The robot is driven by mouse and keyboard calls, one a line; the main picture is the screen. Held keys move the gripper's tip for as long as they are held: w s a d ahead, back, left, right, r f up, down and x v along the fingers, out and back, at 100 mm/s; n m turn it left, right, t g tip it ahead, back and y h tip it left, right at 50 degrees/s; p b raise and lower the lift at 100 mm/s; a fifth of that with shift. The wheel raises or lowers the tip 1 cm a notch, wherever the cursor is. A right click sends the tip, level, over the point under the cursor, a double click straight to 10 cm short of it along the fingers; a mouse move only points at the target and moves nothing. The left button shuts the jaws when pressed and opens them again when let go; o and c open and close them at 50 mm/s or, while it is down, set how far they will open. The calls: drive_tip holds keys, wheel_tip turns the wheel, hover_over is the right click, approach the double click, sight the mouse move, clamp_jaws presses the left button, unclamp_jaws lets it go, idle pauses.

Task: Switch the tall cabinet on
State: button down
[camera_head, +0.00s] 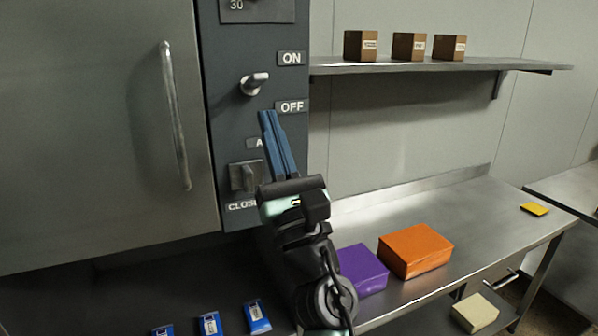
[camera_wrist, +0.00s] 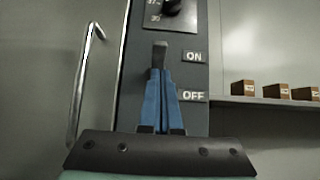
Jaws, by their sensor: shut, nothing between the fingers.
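The tall cabinet (camera_head: 90,120) stands at the left with a steel door and a dark control panel (camera_head: 222,110). A grey toggle lever (camera_head: 254,83) sits on the panel between the ON label (camera_head: 291,58) and the OFF label (camera_head: 291,106).
A second switch (camera_head: 243,177) sits lower on the panel, partly behind my gripper, and a dial (camera_wrist: 172,6) is above. The door handle (camera_head: 175,115) juts out at left. A shelf (camera_head: 430,66) with boxes and a steel table (camera_head: 480,215) with purple and orange boxes are at right.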

drive_tip(key=s+d+p, duration=0.2)
drive_tip(key=s+d, duration=0.1)
drive_tip(key=s, duration=0.6)
drive_tip(key=shift+s+r+p, duration=0.2)
drive_tip(key=shift+s+p, duration=0.15)
drive_tip(key=shift+d, duration=0.1)
